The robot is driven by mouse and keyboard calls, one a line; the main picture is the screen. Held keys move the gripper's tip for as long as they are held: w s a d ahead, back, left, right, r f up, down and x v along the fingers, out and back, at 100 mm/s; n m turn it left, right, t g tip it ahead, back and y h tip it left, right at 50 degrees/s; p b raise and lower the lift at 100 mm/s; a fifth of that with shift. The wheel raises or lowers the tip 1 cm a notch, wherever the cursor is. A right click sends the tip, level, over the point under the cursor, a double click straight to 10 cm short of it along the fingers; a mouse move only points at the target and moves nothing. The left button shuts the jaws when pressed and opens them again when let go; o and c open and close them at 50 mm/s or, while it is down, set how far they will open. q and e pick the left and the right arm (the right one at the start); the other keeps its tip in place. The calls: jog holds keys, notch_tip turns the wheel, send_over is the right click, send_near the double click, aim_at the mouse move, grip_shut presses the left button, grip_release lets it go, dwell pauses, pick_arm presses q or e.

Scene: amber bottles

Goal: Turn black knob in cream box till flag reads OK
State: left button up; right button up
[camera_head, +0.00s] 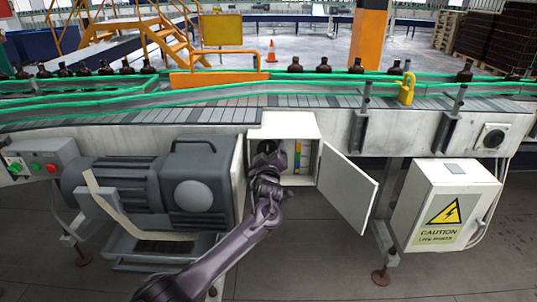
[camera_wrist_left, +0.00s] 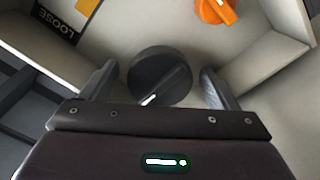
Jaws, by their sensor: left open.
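The cream box (camera_head: 270,121) stands below the conveyor in the head view, with its door (camera_head: 347,188) swung open to the right. My left gripper (camera_head: 266,150) reaches into the box. In the left wrist view the black knob (camera_wrist_left: 160,77) lies between the two open fingers of the left gripper (camera_wrist_left: 158,74); I cannot tell whether either touches it. A white mark on the knob points to the lower left. A dark flag (camera_wrist_left: 58,24) at the upper left reads LOOSE. The right gripper is not in view.
An orange knob (camera_wrist_left: 215,10) sits near the black one, and the box's side walls are close. A coloured strip (camera_head: 298,157) is inside the box. A grey motor (camera_head: 197,187) is to the left, a caution box (camera_head: 445,205) to the right.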

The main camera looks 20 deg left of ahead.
pick_arm(q)
jog(key=shift+c, duration=0.4)
jog(key=c, duration=0.9)
jog(key=shift+m, duration=0.3)
jog(key=m, duration=0.2)
jog(key=shift+f+m, duration=0.1)
jog(key=shift+m, duration=0.3)
jog(key=m, duration=0.3)
jog(key=shift+a+m, duration=0.15)
jog(key=shift+m, duration=0.15)
jog(key=m+p, duration=0.1)
jog(key=m, duration=0.5)
jog(key=shift+a+m+p, duration=0.1)
jog(key=shift+m+p, duration=0.2)
jog(key=shift+p, duration=0.1)
